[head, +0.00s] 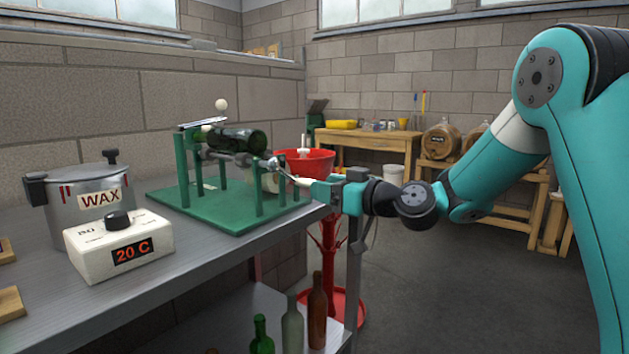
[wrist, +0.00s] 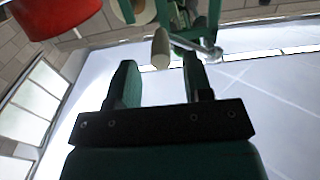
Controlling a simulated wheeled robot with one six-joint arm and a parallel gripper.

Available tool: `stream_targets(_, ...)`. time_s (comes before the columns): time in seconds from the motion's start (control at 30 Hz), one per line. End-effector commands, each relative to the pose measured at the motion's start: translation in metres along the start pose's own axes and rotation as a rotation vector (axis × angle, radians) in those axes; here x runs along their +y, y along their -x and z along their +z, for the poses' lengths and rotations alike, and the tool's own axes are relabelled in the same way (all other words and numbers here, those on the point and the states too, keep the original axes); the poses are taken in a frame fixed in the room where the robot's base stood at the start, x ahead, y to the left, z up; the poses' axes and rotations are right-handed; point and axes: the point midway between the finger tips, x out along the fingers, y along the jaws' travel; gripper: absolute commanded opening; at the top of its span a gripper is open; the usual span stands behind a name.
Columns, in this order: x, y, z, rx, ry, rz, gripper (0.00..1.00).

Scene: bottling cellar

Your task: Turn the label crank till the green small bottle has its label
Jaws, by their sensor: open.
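The green labelling machine (head: 228,205) stands on the grey bench. A dark green bottle (head: 236,141) lies on its side on top; its visible side is plain glass. The metal crank arm (head: 281,168) is at the machine's right end, and it also shows in the wrist view (wrist: 207,50). The pale crank handle (wrist: 161,48) points towards my gripper. My gripper (wrist: 158,66) is open, with the handle's end between or just beyond its fingertips; I cannot tell whether they touch. In the head view my gripper (head: 318,187) is beside the crank.
A wax pot (head: 95,205) and a white control box (head: 118,245) reading 20 C stand left on the bench. A red bowl on a stand (head: 306,160) is behind the crank. Several bottles (head: 292,325) stand low below the bench. The floor to the right is free.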

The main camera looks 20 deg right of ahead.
Motion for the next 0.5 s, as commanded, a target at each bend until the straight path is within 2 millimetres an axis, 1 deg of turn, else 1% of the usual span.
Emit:
stream_targets(0.03,-0.001,-0.010,-0.001,0.001,0.001,-0.004,0.46)
stream_targets(0.2,0.000,-0.031,-0.001,0.000,0.001,-0.002,0.46)
stream_targets(0.33,0.000,-0.037,0.000,0.000,0.000,0.000,0.46)
stream_targets(0.5,0.000,-0.039,0.000,0.000,0.000,0.001,0.46)
